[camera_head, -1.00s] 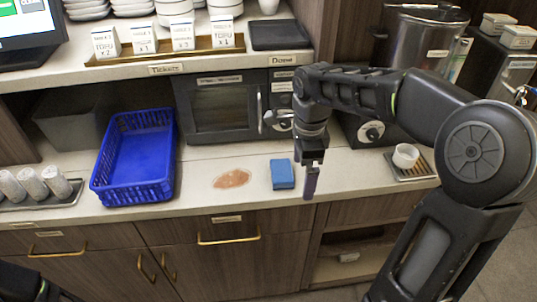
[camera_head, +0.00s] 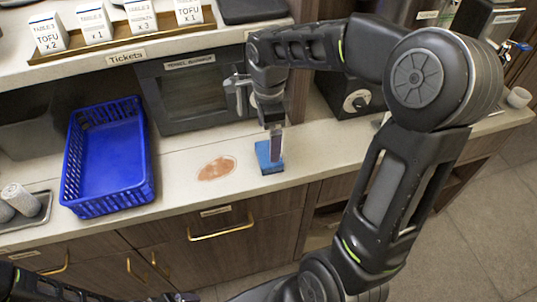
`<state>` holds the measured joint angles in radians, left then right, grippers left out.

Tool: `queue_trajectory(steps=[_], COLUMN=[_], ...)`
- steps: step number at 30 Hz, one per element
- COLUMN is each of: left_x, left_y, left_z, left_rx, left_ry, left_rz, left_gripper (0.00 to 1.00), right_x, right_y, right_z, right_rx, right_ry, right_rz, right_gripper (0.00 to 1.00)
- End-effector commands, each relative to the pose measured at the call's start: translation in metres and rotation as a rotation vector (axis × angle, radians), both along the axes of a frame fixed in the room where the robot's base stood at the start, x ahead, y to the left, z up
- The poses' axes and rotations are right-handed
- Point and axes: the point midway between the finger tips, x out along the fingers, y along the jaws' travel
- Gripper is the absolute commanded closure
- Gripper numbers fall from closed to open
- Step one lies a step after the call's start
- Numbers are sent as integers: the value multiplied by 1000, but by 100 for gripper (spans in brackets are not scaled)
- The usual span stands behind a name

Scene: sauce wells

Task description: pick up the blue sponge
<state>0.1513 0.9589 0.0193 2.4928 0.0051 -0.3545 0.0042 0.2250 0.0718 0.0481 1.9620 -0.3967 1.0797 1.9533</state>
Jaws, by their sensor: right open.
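The blue sponge (camera_head: 264,158) lies on the counter, right of a reddish-brown spill (camera_head: 216,168). My right gripper (camera_head: 275,150) points down at the sponge, and its fingers cover part of the sponge's right side. The right gripper is open; whether its fingers touch the sponge cannot be told from this angle. Part of my left arm shows at the bottom left edge, but its fingertips cannot be made out.
A blue plastic basket (camera_head: 106,165) stands on the counter to the left. A dark microwave (camera_head: 193,92) stands behind the spill. Rolled towels on a tray (camera_head: 40,212) sit at the far left. The counter (camera_head: 330,140) is clear right of the sponge.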

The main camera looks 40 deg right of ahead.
Motion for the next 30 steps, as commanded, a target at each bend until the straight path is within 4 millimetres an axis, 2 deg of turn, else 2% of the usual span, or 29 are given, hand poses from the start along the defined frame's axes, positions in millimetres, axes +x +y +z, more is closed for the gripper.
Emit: queue_trajectory(steps=[11,22,30], left_x=[0,-2,-2], left_y=[0,1,1], left_z=[2,14,14], left_rx=[1,4,4], left_ry=[0,6,7], left_rz=[0,2,2], left_gripper=[18,18,18], right_x=[0,-4,-4], right_y=[0,2,2], right_z=[-5,-51,-55], right_rx=[0,2,1], right_ry=[-1,1,-3], right_rz=[1,1,1], right_gripper=[0,0,0])
